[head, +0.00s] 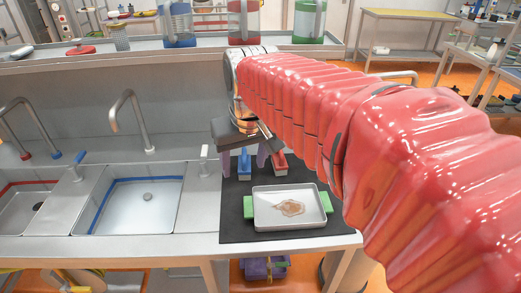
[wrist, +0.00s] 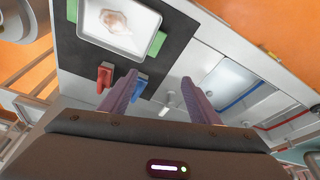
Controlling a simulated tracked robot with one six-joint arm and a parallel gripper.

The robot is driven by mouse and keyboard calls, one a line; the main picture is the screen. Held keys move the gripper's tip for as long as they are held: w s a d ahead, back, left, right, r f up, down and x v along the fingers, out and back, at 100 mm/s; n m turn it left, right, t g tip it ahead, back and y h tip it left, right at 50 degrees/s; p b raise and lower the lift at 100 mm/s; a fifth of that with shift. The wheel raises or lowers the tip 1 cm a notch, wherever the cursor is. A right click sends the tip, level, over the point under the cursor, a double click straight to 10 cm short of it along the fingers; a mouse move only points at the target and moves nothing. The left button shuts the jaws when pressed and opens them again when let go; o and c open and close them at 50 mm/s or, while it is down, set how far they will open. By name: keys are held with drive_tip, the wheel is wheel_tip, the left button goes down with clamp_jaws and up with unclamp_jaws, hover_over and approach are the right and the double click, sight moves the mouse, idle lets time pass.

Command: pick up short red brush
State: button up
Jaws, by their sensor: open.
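The short red brush (head: 279,164) lies on the dark mat (head: 232,222), behind the tray and just right of my gripper in the head view. In the wrist view the red brush (wrist: 105,75) is left of the left finger, outside the jaws. A blue brush (head: 244,166) lies to its left; in the wrist view this blue brush (wrist: 139,88) shows just inside the left finger. My gripper (head: 245,162) is above the back of the mat with its purple fingers apart. In the wrist view my gripper (wrist: 160,77) is open, with nothing held.
A metal tray (head: 262,221) with a brown stain sits on the mat, with green pieces (head: 249,206) at its sides. Sinks (head: 128,205) with taps (head: 130,115) are on the left. A raised back ledge (head: 100,70) carries jugs (head: 245,22).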

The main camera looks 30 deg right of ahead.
drive_tip(key=w+d+f+m+g, duration=0.1)
drive_tip(key=w+d+f, duration=0.1)
drive_tip(key=w+d, duration=0.3)
drive_tip(key=w+d+f+g, duration=0.1)
drive_tip(key=w+d+f, duration=0.1)
drive_tip(key=w+d, duration=0.3)
drive_tip(key=w+d+f+m+g, duration=0.1)
drive_tip(key=w+d+f, duration=0.2)
drive_tip(key=d, duration=0.7)
drive_tip(key=shift+w+d+m+g+y, duration=0.15)
drive_tip(key=shift+w, duration=0.35)
drive_tip(key=shift+w+d+m+g+y, duration=0.15)
drive_tip(key=shift+w, duration=0.35)
drive_tip(key=shift+f, duration=0.15)
drive_tip(key=shift+f, duration=3.3)
drive_tip(key=shift+a+f, duration=0.1)
drive_tip(key=shift+f, duration=2.5)
drive_tip(key=shift+c, duration=0.2)
drive_tip(key=c, duration=1.1)
